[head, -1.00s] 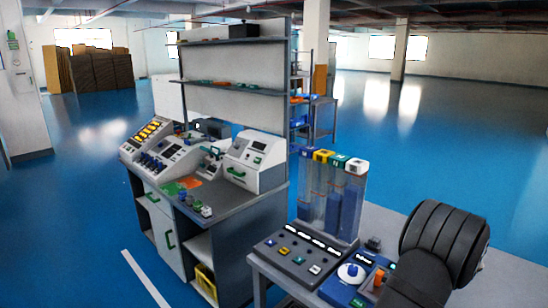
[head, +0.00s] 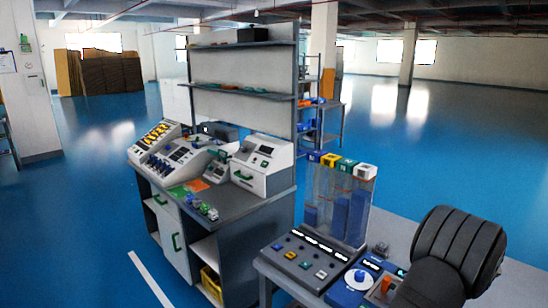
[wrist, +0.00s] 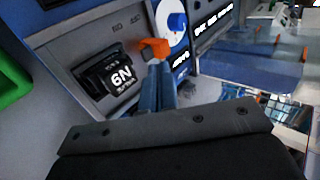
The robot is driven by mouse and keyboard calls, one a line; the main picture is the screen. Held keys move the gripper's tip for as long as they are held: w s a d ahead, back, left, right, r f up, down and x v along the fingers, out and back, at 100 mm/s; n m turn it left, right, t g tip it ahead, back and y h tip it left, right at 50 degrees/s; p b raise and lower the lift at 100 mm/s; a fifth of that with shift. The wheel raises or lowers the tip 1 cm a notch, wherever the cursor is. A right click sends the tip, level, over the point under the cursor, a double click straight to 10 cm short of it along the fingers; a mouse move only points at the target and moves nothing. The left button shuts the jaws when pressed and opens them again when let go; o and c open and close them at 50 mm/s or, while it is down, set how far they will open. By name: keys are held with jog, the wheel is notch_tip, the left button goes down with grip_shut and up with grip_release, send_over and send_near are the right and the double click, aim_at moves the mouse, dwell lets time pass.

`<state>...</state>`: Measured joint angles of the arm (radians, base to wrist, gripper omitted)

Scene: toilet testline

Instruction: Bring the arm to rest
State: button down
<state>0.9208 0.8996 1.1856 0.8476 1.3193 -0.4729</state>
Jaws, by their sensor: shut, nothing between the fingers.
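My gripper (wrist: 162,78) shows in the wrist view as two narrow blue fingers side by side, shut and empty. An orange piece (wrist: 155,48) shows at the finger ends; I cannot tell whether it touches them. In the head view my dark, ribbed arm is folded low at the right, over the near end of a control panel (head: 290,257). The fingers are hidden there behind or below the arm. An orange part (head: 386,284) shows just left of the arm. A white dial with a blue centre (head: 360,278) is close by and also shows in the wrist view (wrist: 177,22).
Clear tubes with coloured caps (head: 338,205) stand behind the panel. A black block marked 6N (wrist: 108,78) is left of the fingers. A workbench (head: 245,205) with white instruments and shelves stands to the left. Blue floor (head: 450,150) is open behind.

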jog(key=v, duration=0.6)
jog(key=x, duration=0.7)
jog(key=shift+a+f, duration=0.1)
jog(key=shift+s+d+f, duration=0.25)
jog(key=shift+d+f, duration=0.05)
jog(key=shift+f, duration=0.3)
jog(key=shift+s+d+f, duration=0.2)
jog(key=shift+d+f, duration=0.05)
jog(key=shift+f, duration=0.35)
jog(key=v, duration=1)
jog(key=s+a+r+g+h, duration=0.1)
jog(key=a+r+g+h, duration=0.2)
jog(key=a, duration=0.3)
jog(key=s+a+r+g+h, duration=0.2)
jog(key=a+g+h, duration=0.15)
jog(key=a, duration=0.35)
notch_tip(320, 180, down, 8)
jog(key=shift+d, duration=0.3)
